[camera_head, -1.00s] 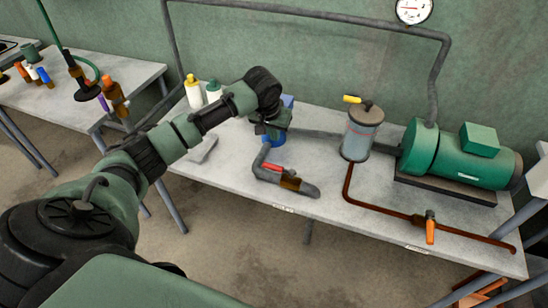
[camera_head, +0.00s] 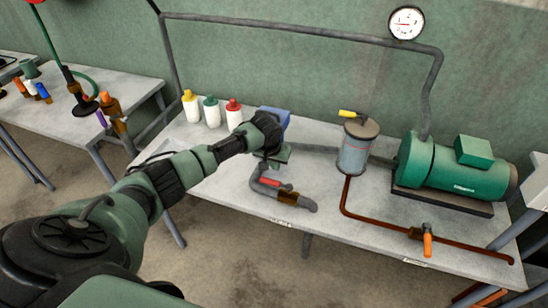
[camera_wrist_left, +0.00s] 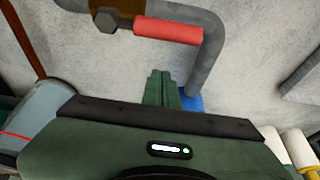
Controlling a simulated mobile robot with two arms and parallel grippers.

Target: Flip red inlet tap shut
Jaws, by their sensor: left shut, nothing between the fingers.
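The red tap handle (camera_head: 269,183) sits on a grey bent pipe (camera_head: 303,204) with a brass-coloured valve body (camera_head: 288,195), on the grey-white table. In the left wrist view the red handle (camera_wrist_left: 168,29) lies roughly along the pipe run, with one end at the brass body (camera_wrist_left: 127,8). My left gripper (camera_head: 272,162) is just behind the handle, above the table. Its fingers (camera_wrist_left: 163,78) are together and empty, apart from the handle in the left wrist view. My right gripper is not in view.
A blue patch (camera_wrist_left: 190,100) shows beside the fingers. A blue box (camera_head: 275,115) and several bottles (camera_head: 211,111) stand behind my arm. A glass canister (camera_head: 355,150), green motor (camera_head: 462,172) and orange-handled tap (camera_head: 427,243) are to the right. The table front is clear.

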